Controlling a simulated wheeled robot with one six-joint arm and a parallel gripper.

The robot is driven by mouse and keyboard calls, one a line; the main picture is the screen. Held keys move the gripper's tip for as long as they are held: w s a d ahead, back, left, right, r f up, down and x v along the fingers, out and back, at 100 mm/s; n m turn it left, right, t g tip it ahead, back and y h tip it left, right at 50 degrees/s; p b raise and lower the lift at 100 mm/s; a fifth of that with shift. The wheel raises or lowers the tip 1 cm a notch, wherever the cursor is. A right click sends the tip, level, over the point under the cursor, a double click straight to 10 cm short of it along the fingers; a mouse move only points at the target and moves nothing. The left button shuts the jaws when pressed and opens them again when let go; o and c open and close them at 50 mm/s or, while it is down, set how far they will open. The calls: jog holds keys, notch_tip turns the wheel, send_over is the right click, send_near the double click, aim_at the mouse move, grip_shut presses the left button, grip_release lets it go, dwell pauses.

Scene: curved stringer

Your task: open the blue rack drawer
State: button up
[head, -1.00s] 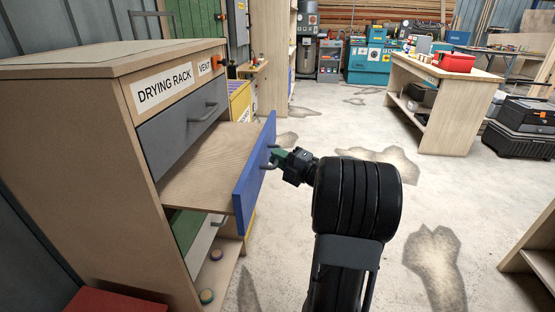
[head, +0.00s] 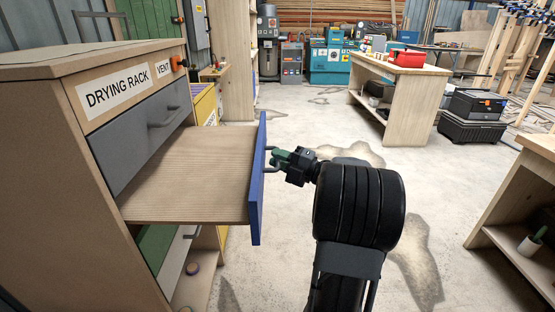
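The blue rack drawer (head: 257,190) is pulled well out of the wooden drying rack (head: 90,190), and its bare wooden inside (head: 190,175) shows. A grey handle stands out from its blue front. My black arm reaches in from the lower right.
A grey drawer (head: 150,130) above is shut. A pale drawer (head: 178,262) lies below. A wooden workbench (head: 410,100) stands at the back right, and a low shelf (head: 520,220) at the right edge. The concrete floor between is free.

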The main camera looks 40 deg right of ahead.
jog(key=o, duration=0.3)
jog(key=shift+o, duration=0.2)
jog(key=v, duration=1.3)
jog(key=shift+s+d+p, duration=0.25)
jog(key=shift+s+p, duration=0.05)
jog(key=shift+p, duration=0.15)
jog(key=w+a+r+m+t+h+p, duration=0.1)
jog(key=w+a+r+m+h+p, duration=0.2)
jog(key=w+r+m+h+p, duration=0.7)
jog(key=w+a+r+m+g+h+p, duration=0.2)
jog(key=a+r+m+g+h+p, duration=0.1)
jog(key=a+r+m+h+p, duration=0.3)
jog(key=s+a+m+g+p, duration=0.1)
jog(key=a, duration=0.1)
jog(key=s+a+m+g+y+p, duration=0.1)
jog(key=s+a+m+g+p, duration=0.1)
jog(key=s+a+r+m+g+p, duration=0.1)
jog(key=s+a+m+g+p, duration=0.1)
jog(key=a, duration=0.1)
jog(key=shift+r, duration=0.1)
jog(key=s+a+m+g+y+p, duration=0.2)
jog(key=s+a+g+y+p, duration=0.2)
jog(key=s+a, duration=0.7)
jog(key=shift+s+a+f+m+g+p, duration=0.3)
jog(key=shift+s+a+g+p, duration=0.15)
jog(key=shift+g, duration=0.65)
